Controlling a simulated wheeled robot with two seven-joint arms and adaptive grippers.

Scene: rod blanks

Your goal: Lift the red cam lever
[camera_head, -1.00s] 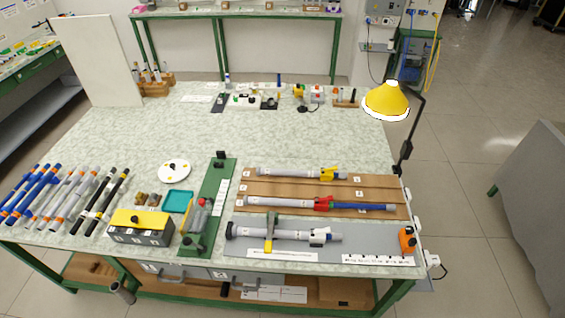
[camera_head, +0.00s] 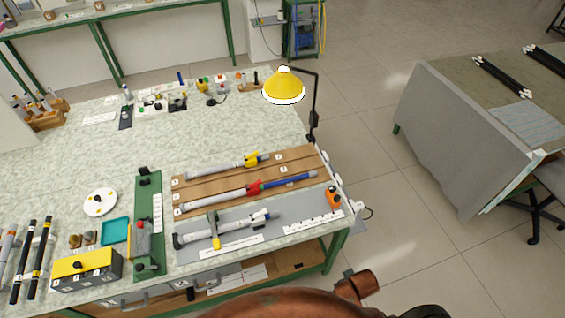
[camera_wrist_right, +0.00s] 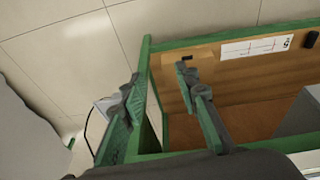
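The red cam lever (camera_head: 254,188) sits on a grey-and-blue rod (camera_head: 290,181) that lies on the brown board (camera_head: 314,158) on the workbench. Its exact pose is too small to tell. My right gripper (camera_wrist_right: 158,88) shows in the right wrist view with its two fingers spread apart and nothing between them. It is beside the bench's green frame and lower wooden shelf (camera_wrist_right: 255,75), away from the lever. A copper-brown part of my arm shows at the bottom of the head view. My left gripper is not in view.
A yellow-levered rod (camera_head: 225,167) lies behind, and a white-levered rod (camera_head: 235,229) on a grey mat in front. A yellow lamp (camera_head: 284,88) stands at the bench's right edge. An orange-and-black block (camera_head: 333,197) sits near the front right corner. Open floor lies right of the bench.

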